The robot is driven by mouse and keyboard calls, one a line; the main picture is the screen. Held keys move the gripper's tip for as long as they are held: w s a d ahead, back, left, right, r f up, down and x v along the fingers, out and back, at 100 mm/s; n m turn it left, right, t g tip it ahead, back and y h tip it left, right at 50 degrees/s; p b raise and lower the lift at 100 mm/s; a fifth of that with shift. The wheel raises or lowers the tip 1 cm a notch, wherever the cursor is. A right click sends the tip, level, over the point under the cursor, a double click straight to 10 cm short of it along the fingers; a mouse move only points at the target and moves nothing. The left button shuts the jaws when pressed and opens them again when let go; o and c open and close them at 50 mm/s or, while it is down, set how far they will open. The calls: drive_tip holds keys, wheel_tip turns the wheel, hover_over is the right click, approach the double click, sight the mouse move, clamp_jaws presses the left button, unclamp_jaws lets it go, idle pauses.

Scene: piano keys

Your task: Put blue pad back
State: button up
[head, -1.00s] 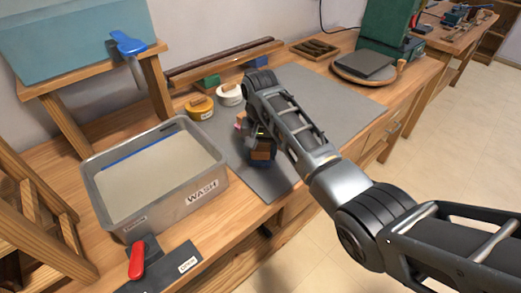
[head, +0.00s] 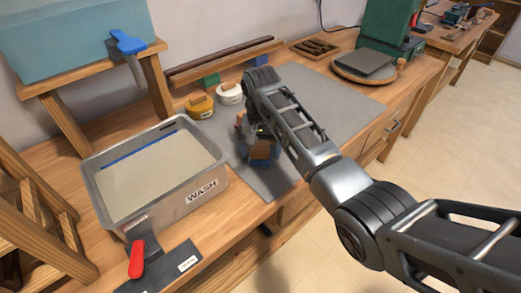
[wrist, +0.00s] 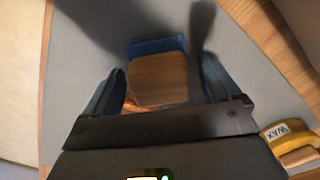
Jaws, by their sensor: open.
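The blue pad (wrist: 155,46) has a wooden block (wrist: 160,80) as its back and rests on the grey mat (wrist: 235,45). In the wrist view, the fingers of my gripper (wrist: 162,90) are apart, one on each side of the wooden block. I cannot tell whether they touch it. In the head view, the pad's wooden block (head: 262,151) shows below my gripper (head: 257,138), with blue at its base. My arm partly hides that spot.
A yellow wax container (head: 200,107) and a white one (head: 230,94) stand behind the gripper. A long dark bar on supports (head: 222,64), with a green block (head: 210,81), runs along the wall. The WASH tub (head: 203,187) is at left. The mat's right side is clear.

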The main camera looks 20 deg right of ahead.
sight(261, 145)
wheel_tip(261, 145, up, 10)
drive_tip(key=shift+r, duration=0.1)
drive_tip(key=shift+r+p, duration=0.65)
drive_tip(key=shift+p, duration=0.05)
drive_tip(key=shift+c, duration=0.5)
idle(0.6)
